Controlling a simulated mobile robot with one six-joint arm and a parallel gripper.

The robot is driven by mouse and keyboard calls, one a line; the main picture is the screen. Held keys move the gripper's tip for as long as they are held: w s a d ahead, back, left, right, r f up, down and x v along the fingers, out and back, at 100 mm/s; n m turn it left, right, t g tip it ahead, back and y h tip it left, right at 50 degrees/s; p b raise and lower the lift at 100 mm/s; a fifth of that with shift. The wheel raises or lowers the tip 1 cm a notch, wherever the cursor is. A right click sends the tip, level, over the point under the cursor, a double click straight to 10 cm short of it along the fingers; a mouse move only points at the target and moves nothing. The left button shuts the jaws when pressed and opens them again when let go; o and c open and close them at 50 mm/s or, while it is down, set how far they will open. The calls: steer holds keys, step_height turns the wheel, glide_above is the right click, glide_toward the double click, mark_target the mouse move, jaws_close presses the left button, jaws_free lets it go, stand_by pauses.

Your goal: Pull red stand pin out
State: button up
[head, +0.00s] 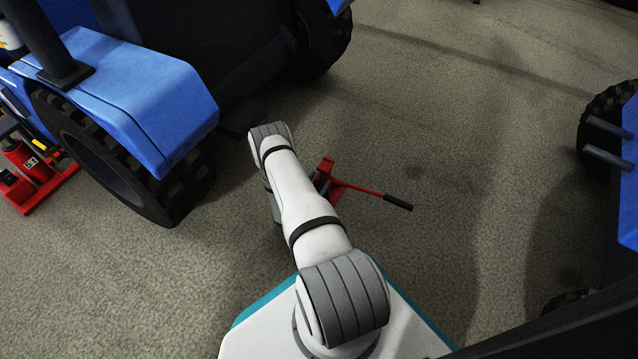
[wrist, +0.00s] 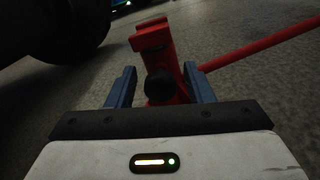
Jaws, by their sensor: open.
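The red stand (wrist: 152,34) rises in front of my gripper (wrist: 158,78) in the wrist view. A dark round knob (wrist: 159,86) sits on the near face of the stand; it looks like the head of the pin, but the shaft is not visible. My gripper is open, with one blue finger on each side of the knob. I cannot tell whether the fingers touch anything.
A red handle (head: 360,188) with a black grip runs right from the stand. A blue tractor (head: 130,85) with large tyres stands at left, red jacks (head: 30,165) beside it. Another blue machine (head: 629,190) stands at right.

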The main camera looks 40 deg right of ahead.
steer(key=shift+w+d, duration=0.15)
steer(key=shift+d, duration=0.2)
jaws_close()
stand_by(0.3)
steer(key=shift+a, duration=0.1)
